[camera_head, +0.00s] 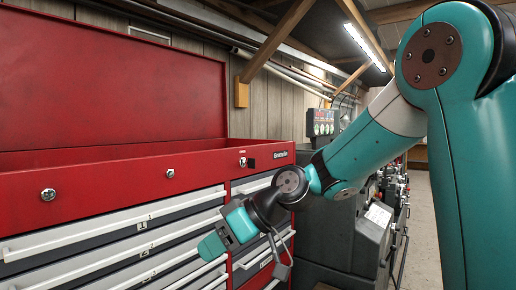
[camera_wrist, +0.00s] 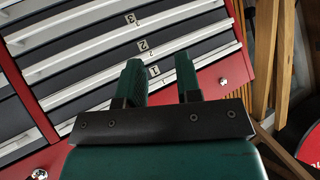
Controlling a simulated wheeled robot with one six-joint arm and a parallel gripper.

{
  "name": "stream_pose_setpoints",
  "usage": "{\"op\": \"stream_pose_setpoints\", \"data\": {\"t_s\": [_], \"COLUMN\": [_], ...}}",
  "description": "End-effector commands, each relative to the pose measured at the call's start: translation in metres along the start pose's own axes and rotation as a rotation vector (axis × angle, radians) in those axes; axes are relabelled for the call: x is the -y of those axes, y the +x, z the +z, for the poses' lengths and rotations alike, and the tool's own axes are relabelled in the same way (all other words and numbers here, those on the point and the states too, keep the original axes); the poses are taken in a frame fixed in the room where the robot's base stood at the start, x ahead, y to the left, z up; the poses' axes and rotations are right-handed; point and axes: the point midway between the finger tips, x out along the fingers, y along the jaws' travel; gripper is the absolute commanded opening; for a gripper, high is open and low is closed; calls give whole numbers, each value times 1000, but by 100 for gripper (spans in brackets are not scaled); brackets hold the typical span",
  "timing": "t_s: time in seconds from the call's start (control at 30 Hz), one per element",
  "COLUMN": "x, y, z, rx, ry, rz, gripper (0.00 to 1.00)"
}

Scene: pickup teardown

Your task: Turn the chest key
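The red tool chest (camera_head: 110,188) stands at the left with its lid raised. Its upper red front has three round silver locks. At the right lock (camera_head: 243,162) is a small black piece (camera_head: 251,163) that looks like the key's head; its turn angle is too small to tell. My gripper (camera_head: 222,239) is below and left of that lock, in front of the drawers. In the wrist view my gripper (camera_wrist: 158,68) has its two green fingers apart with nothing between them. That view is upside down and shows two locks (camera_wrist: 222,81), but no key is seen there.
White-handled drawers (camera_head: 140,250) numbered 1 to 3 fill the chest front below the locks. A grey machine (camera_head: 345,225) stands close to the right of the chest. A clear floor aisle (camera_head: 419,200) lies farther right.

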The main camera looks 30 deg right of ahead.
Motion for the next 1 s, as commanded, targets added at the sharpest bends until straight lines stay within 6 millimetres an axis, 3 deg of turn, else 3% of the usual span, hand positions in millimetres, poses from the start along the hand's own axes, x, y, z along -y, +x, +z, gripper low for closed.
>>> {"op": "stream_pose_setpoints", "data": {"t_s": [0.03, 0.1, 0.2, 0.3, 0.43, 0.53, 0.63, 1.0], "x": [-44, -97, -160, -202, -228, -235, -239, -268], "y": [-29, -65, -123, -173, -211, -218, -211, -158], "z": [-29, -52, -66, -65, -59, -61, -70, -126], "rx": [-122, -284, -476, -611, -702, -724, -727, -723], "ry": [2, -28, -68, -99, -124, -132, -133, -133], "rz": [53, 128, 251, 363, 451, 472, 472, 468], "gripper": [32, 32, 32, 32, 32, 32, 32, 32]}}
